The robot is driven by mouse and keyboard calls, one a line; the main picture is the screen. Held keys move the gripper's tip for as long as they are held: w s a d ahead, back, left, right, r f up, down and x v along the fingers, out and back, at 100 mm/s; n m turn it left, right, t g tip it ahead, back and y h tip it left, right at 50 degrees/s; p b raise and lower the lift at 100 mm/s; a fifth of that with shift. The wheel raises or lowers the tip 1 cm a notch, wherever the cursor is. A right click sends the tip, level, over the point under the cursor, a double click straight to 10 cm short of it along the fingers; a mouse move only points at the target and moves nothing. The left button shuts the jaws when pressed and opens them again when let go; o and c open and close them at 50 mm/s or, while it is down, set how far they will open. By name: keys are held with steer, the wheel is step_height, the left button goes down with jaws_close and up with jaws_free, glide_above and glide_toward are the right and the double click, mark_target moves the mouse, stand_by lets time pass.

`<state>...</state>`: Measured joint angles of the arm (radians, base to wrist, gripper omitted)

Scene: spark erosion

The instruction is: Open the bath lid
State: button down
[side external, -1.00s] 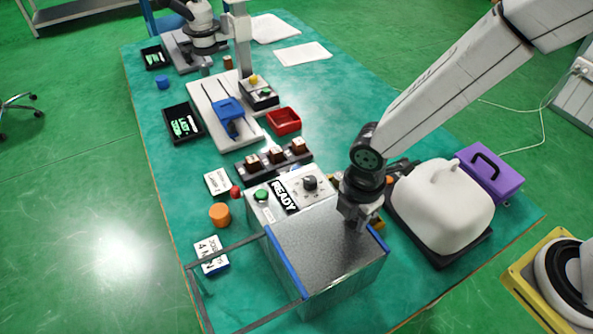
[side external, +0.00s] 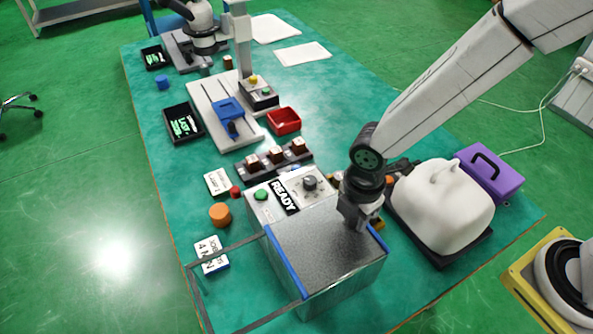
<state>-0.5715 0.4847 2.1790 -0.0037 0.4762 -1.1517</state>
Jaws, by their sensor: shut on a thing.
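The bath is a metal box (side external: 345,284) at the front of the table, with a grey speckled lid (side external: 318,249) lying flat over its top. Blue strips run along the lid's left and right edges. My gripper (side external: 357,222) points down at the lid's far right corner and is shut. What lies between its fingers is hidden by the gripper body; it is at the lid, so it seems to hold a part of it there. A control panel (side external: 290,193) with a green button, a dark knob and a READY display adjoins the far side of the bath.
A thin grey frame (side external: 225,246) stands open at the left of the bath. A white canister (side external: 442,205) and a purple case (side external: 489,172) stand close on the right. An orange cylinder (side external: 220,214) and a label block (side external: 211,254) lie left. Dark electrode blocks (side external: 276,157) stand behind the panel.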

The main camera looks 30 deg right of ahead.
steer(key=a, duration=1.6)
steer(key=shift+r, duration=0.1)
steer(key=shift+c, duration=1.9)
jaws_free()
steer(key=shift+d, duration=0.1)
step_height(320, 180, up, 8)
